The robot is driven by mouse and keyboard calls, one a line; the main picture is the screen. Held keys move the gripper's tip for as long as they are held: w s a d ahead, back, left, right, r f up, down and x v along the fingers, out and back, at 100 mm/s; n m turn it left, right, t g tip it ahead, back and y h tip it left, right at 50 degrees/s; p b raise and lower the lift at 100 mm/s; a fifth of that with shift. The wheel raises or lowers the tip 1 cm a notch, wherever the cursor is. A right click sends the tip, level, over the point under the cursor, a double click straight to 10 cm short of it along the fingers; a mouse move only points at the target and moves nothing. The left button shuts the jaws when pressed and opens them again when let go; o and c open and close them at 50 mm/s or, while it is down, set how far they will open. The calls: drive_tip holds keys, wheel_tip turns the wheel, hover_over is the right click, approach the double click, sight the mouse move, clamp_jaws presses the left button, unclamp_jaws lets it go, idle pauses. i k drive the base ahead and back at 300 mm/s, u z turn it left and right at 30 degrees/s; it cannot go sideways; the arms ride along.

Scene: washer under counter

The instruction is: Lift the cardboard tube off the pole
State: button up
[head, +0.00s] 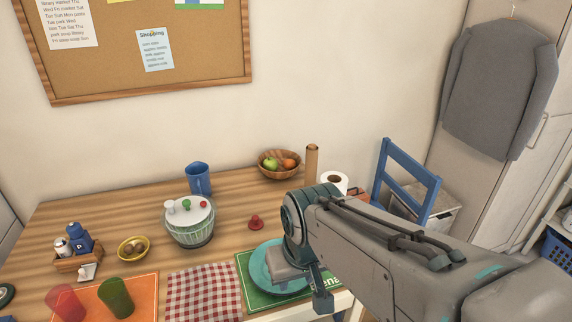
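A brown cardboard tube (312,160) stands upright at the back right of the wooden table, beside a fruit bowl. Its lower end is hidden behind my arm and a white paper roll. No pole shows; I cannot tell whether one is inside the tube. My gripper (307,287) hangs over the near right part of the table, above a teal plate, nearer to the camera than the tube and apart from it. My wrist partly covers the gripper, so whether it is open or shut is unclear.
The white paper roll (334,182) and the wooden fruit bowl (270,173) flank the tube. A blue mug (199,181), a salad spinner (189,225) and a small red piece (255,223) stand to the left. A blue chair (408,178) is at the right. The wall rises behind.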

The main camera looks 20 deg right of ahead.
sight(311, 157)
drive_tip(key=u, duration=0.1)
drive_tip(key=k, duration=0.25)
drive_tip(key=z, duration=0.6)
drive_tip(key=i, duration=0.35)
drive_tip(key=z, duration=0.05)
drive_tip(key=k, duration=0.5)
drive_tip(key=z, duration=0.5)
drive_tip(key=i, duration=0.7)
drive_tip(key=u, duration=1)
